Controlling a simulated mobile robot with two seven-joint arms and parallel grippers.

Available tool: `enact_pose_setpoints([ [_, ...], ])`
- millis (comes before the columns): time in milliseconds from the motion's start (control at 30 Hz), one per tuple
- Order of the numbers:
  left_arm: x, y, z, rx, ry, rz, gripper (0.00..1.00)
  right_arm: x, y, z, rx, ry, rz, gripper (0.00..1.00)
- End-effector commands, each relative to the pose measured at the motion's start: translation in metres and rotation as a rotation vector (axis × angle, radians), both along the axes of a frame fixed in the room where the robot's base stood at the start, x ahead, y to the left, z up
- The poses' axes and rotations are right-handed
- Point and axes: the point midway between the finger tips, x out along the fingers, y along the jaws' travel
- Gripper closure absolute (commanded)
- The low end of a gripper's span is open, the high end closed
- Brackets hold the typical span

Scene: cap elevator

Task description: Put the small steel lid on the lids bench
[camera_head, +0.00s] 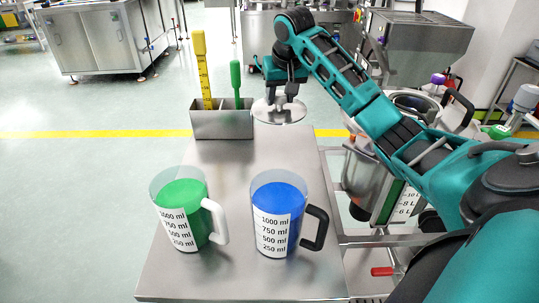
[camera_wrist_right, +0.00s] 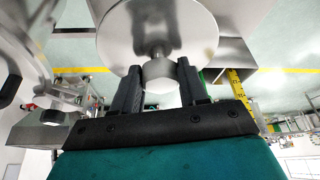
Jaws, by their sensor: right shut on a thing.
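The small steel lid (camera_head: 279,113) is a round metal disc with a knob on top, held at the far end of the steel table (camera_head: 262,153). My right gripper (camera_head: 282,94) is shut on its knob from above. In the right wrist view the lid (camera_wrist_right: 157,22) fills the top, and the fingers of my right gripper (camera_wrist_right: 160,80) are on both sides of its knob. In the head view it hangs just right of the steel holder box; I cannot tell its exact height. My left gripper is not in view. I cannot make out which surface is the lids bench.
A jug of green liquid (camera_head: 181,208) and a jug of blue liquid (camera_head: 275,213) stand on the table. The steel holder box (camera_head: 221,124) holds yellow and green utensils. A steel vessel machine (camera_head: 414,100) stands at right. Open floor lies left.

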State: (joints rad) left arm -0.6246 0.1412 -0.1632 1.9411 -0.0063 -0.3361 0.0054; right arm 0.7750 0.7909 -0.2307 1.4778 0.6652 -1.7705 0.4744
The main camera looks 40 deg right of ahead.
Motion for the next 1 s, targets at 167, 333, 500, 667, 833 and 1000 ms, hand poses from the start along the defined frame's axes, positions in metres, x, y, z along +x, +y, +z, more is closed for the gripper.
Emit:
enact_pose_setpoints([
  [167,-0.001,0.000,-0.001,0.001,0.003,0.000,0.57,-0.001,0.000,-0.051,0.000,0.005,0.000,0.99],
  [333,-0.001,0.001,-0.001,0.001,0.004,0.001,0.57,0.000,0.000,-0.090,0.000,0.001,0.001,0.99],
  [500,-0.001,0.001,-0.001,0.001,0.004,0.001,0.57,0.000,0.000,-0.110,0.000,-0.003,0.000,0.99],
  [667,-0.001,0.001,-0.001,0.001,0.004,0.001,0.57,0.000,0.000,-0.127,0.000,0.001,0.000,0.99],
  [833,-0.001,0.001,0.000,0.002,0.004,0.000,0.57,0.000,0.000,-0.151,0.000,-0.001,0.000,0.99],
  [1000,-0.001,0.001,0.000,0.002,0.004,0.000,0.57,0.000,0.000,-0.155,-0.001,-0.004,0.000,0.99],
])
